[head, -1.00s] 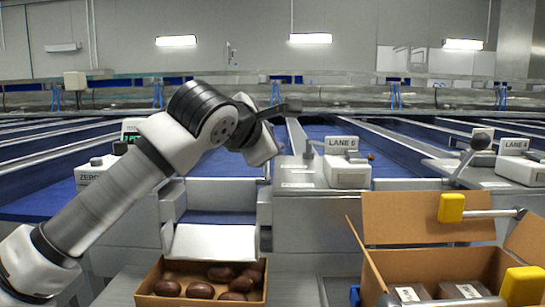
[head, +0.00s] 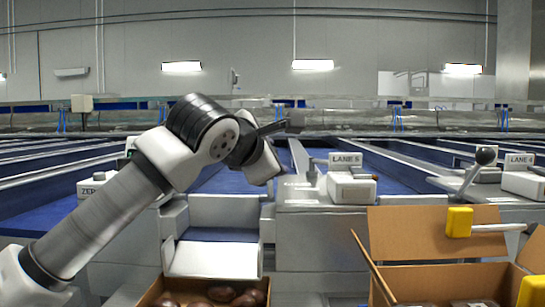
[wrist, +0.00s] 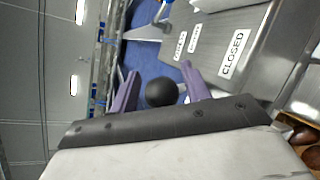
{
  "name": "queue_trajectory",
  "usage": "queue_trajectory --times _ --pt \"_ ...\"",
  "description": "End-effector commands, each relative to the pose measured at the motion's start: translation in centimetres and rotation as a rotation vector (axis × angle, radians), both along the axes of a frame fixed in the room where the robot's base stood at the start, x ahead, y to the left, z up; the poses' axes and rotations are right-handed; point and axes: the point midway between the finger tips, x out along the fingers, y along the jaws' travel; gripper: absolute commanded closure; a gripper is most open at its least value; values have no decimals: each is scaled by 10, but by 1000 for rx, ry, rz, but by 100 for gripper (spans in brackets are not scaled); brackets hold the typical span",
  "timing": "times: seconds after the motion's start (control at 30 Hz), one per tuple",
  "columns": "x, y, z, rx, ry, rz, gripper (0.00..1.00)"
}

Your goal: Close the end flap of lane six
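The white end flap (head: 212,259) hangs tilted outward at the mouth of the lane, above a carton of dates (head: 215,296). My gripper (head: 275,127) is above the lane end, just left of the console with the nearer lane sign (head: 345,159); its digit is hard to read. In the wrist view my gripper (wrist: 160,72) is open, its two purple fingers apart. A round black knob (wrist: 160,92) sits between them, with gaps showing on both sides. The knob is not distinguishable in the head view. A CLOSED label (wrist: 232,54) is on the grey console.
A lever with a dark knob (head: 485,157) stands on the console at the right, by another lane sign (head: 519,160). An open cardboard box (head: 425,225) with raised flaps is at the front right, near yellow-ended bars (head: 459,222). Blue lanes run behind.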

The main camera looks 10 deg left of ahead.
Motion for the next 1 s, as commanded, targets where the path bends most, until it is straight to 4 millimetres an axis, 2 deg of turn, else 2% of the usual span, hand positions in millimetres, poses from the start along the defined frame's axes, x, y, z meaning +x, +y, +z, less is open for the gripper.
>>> queue_trajectory --times 0.27,0.43,0.57,0.8,1.0 --pt "0 -1 -1 1 1 -2 48" --pt "-10 2 2 1 0 0 48" --pt "-32 6 9 2 -2 1 48" --pt "-86 15 24 0 -1 1 48" --pt "-118 20 33 0 1 1 48"
